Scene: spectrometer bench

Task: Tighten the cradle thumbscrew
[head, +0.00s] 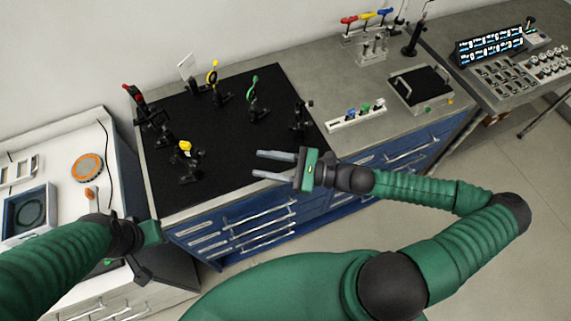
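I cannot clearly make out the cradle thumbscrew. A small yellow knob (185,146) tops a black mount on the black breadboard (225,165), near its front left. A tiny orange-yellow spot (450,101) shows on the side of a grey box with a black top (421,84) at the back right. My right gripper (256,163) is open and empty, its two fingers apart and pointing left over the breadboard's front edge. My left gripper (150,234) is at the bench's front left corner, its fingers not clearly visible.
Several optics mounts, including a green ring (253,84) and a yellow one (213,73), stand on the breadboard. A white strip with coloured knobs (356,115) lies right of it. Screwdrivers (367,17) stand in a rack behind. A white side table (60,150) is left.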

